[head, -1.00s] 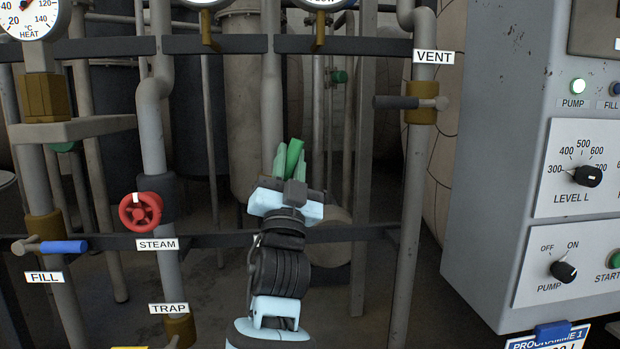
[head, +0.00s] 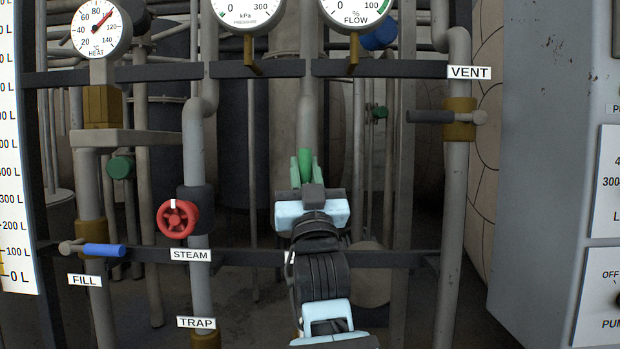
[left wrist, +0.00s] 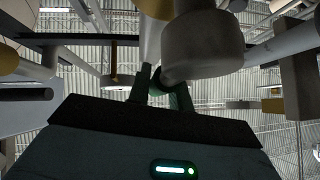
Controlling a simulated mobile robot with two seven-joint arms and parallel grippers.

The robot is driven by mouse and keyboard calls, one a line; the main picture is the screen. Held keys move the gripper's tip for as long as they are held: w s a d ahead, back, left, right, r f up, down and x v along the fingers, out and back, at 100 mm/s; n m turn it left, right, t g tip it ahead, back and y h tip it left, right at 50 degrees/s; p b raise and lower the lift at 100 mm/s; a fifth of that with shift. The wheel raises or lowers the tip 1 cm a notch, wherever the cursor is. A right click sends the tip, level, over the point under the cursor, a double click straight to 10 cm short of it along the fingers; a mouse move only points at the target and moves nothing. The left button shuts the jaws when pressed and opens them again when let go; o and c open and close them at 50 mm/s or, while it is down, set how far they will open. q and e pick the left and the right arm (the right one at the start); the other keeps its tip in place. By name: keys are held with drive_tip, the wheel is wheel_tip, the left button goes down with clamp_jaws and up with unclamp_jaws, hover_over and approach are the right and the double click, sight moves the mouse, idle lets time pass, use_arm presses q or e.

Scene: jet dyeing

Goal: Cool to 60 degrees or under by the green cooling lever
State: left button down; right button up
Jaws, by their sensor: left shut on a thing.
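The green cooling lever (head: 306,164) shows as a short green handle in front of a vertical grey pipe in the head view. My left gripper (head: 305,178) is shut on it from below, with its fingers on either side. In the left wrist view the fingers (left wrist: 160,92) reach up below a grey cylindrical part, and the lever between them is dark. The heat gauge (head: 102,29) at the upper left has its red needle pointing up and right, at about 100 degrees. My right gripper does not show.
The red steam wheel (head: 178,219) and blue fill lever (head: 103,250) are at left. The vent lever (head: 430,117) is at upper right. Dark horizontal rails cross above and below my gripper. A grey control cabinet (head: 550,160) stands at right.

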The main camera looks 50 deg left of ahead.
use_arm(q)
drive_tip(key=shift+s+r, duration=0.1)
drive_tip(key=shift+r, duration=0.1)
drive_tip(key=c, duration=1.3)
unclamp_jaws()
drive_tip(key=shift+f, duration=0.1)
drive_tip(key=shift+f, duration=0.1)
drive_tip(key=shift+d+f, duration=0.15)
drive_tip(key=shift+f, duration=0.1)
drive_tip(key=b+v, duration=0.2)
drive_tip(key=v, duration=0.4)
drive_tip(key=shift+f+b, duration=0.1)
drive_tip(key=shift+b, duration=0.3)
drive_tip(key=shift+s+d+f, duration=0.2)
drive_tip(key=shift+d+f, duration=0.05)
drive_tip(key=shift+d, duration=0.1)
